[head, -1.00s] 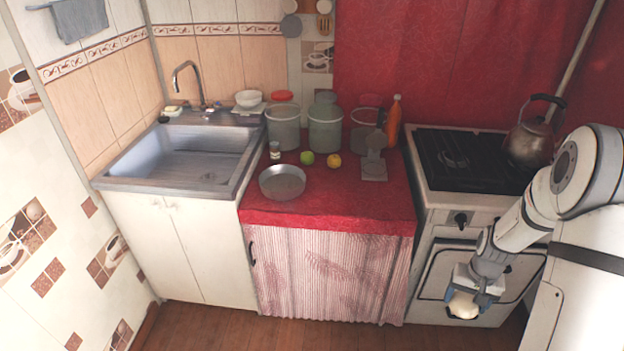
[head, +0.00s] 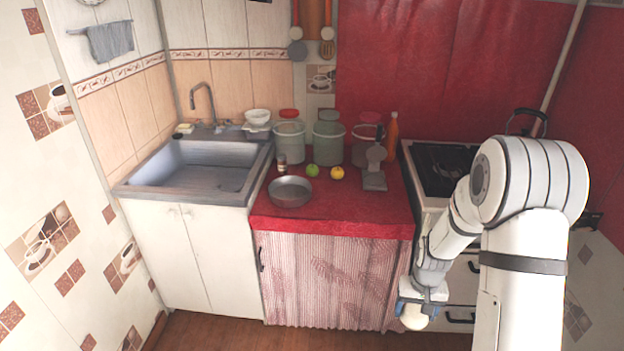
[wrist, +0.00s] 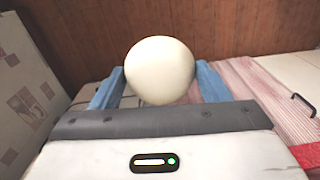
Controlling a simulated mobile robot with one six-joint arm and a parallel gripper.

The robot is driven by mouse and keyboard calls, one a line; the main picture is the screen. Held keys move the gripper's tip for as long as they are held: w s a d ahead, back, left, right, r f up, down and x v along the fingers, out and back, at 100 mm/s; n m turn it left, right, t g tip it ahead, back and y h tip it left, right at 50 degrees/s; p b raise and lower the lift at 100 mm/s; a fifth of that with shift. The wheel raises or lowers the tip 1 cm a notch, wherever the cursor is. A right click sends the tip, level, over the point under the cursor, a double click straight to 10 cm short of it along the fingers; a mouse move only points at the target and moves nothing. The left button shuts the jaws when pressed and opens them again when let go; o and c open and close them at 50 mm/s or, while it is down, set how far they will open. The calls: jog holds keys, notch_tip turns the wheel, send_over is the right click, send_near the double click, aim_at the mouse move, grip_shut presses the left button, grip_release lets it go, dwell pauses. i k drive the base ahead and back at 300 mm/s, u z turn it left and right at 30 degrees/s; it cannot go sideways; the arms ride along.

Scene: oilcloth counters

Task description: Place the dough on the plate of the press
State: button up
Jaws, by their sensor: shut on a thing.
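My gripper (head: 419,304) is shut on the dough (head: 414,317), a pale round ball, low in front of the counter's right end. In the wrist view the dough (wrist: 160,70) sits between the two blue fingers of my gripper (wrist: 160,82). The press (head: 374,165) is a small grey device with a flat base plate (head: 374,184). It stands on the red counter's right part near the stove. My gripper is below and to the right of it, well apart. The details of the press are too small to tell.
The red oilcloth counter (head: 330,217) holds a metal pan (head: 290,192), a green fruit (head: 312,171), a yellow fruit (head: 337,173), several large pots and an orange bottle (head: 392,136). A sink (head: 205,170) is at left. The stove (head: 437,165) at right is partly hidden by my arm. The counter's front is clear.

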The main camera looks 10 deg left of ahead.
aim_at(374, 181)
jog(key=u, duration=0.7)
jog(key=i, duration=0.75)
jog(key=u, duration=0.15)
